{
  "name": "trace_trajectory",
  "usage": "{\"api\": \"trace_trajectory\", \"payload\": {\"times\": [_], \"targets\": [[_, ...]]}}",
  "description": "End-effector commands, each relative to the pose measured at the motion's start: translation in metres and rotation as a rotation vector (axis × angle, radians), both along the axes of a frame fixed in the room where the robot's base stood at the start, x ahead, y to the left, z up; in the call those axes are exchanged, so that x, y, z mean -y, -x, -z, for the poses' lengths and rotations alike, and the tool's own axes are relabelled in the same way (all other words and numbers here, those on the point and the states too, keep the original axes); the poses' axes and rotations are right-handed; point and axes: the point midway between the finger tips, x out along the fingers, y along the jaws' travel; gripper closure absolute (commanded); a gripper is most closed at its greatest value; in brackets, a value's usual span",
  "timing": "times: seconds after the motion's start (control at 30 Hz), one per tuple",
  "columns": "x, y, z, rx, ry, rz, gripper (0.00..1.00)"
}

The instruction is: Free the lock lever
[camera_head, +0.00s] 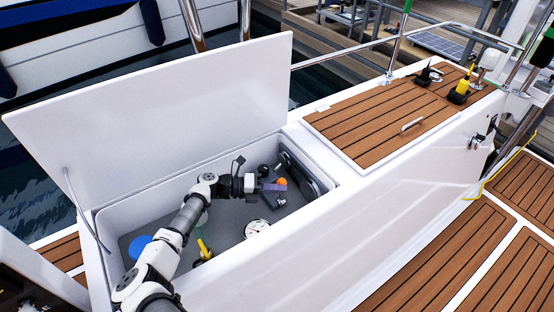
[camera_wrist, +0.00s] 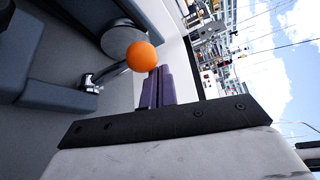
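The lock lever's orange ball knob (camera_wrist: 142,56) sits on a short metal rod (camera_wrist: 108,73) in the wrist view, with a round grey disc (camera_wrist: 124,41) behind it. In the head view the orange knob (camera_head: 281,181) is inside the open locker, just by my gripper (camera_head: 284,187). My gripper's purple fingers (camera_wrist: 159,70) lie close together with nothing seen between them. The lever's base is partly hidden by the grey block.
The locker's white lid (camera_head: 165,110) stands open at the left. A round gauge (camera_head: 257,228), a yellow-handled item (camera_head: 204,249) and a blue round thing (camera_head: 138,246) are in the locker. Its white walls surround my arm. A closed teak hatch (camera_head: 385,117) is at the right.

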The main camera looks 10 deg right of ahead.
Motion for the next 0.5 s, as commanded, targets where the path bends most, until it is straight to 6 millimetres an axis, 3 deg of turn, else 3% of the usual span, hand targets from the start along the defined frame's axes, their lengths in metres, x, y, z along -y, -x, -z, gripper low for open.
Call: {"api": "trace_trajectory", "payload": {"times": [0.1, 0.5], "targets": [[-0.001, 0.000, -0.032, 0.006, 0.000, 0.000, 1.00], [-0.001, 0.000, -0.125, 0.003, 0.000, 0.000, 1.00]]}}
